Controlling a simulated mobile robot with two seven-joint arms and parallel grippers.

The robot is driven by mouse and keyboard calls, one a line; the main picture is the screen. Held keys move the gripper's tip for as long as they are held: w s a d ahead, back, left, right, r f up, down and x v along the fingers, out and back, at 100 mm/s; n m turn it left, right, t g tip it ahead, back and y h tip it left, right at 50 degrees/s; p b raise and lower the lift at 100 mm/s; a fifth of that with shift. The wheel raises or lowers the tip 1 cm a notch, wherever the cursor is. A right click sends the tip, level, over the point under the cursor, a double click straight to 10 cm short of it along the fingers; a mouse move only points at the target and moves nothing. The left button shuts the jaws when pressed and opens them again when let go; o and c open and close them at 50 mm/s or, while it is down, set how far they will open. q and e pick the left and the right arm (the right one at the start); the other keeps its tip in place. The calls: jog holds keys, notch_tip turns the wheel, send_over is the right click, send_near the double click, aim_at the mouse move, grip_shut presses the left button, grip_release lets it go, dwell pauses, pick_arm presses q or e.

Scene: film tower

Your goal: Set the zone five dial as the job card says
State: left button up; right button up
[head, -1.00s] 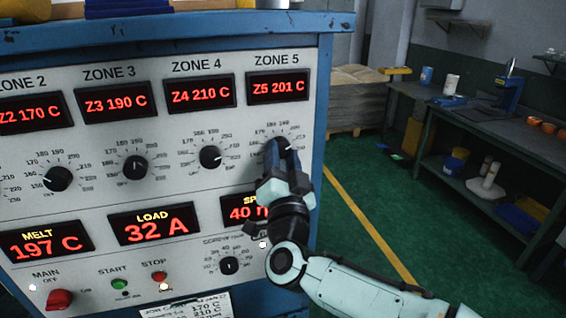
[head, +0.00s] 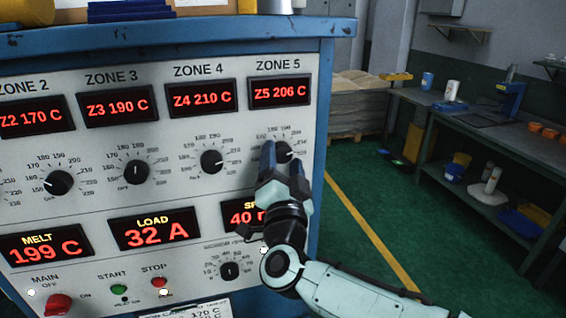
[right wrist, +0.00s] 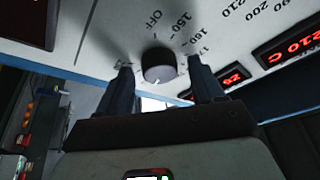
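The zone 5 dial, a black round knob (head: 284,152), sits on the white panel below the red zone 5 display (head: 280,91), which reads Z5 206 C. My right gripper (head: 279,150) is in front of it and partly covers it and its scale. In the right wrist view the knob (right wrist: 158,66) shows between the two spread fingers, with a gap on each side; my right gripper (right wrist: 162,82) is open. The job card (head: 190,311) shows only its top at the bottom edge, mostly cut off. My left gripper is not in view.
The zone 4 knob (head: 211,161) and zone 3 knob (head: 136,172) are close by on the left. The screw speed knob (head: 230,271), red main switch (head: 58,304) and start and stop buttons sit lower. A workbench (head: 490,135) stands at the right beyond open green floor.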

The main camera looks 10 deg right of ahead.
jog(key=b+v, duration=0.2)
jog(key=v, duration=1.1)
jog(key=shift+s, duration=0.2)
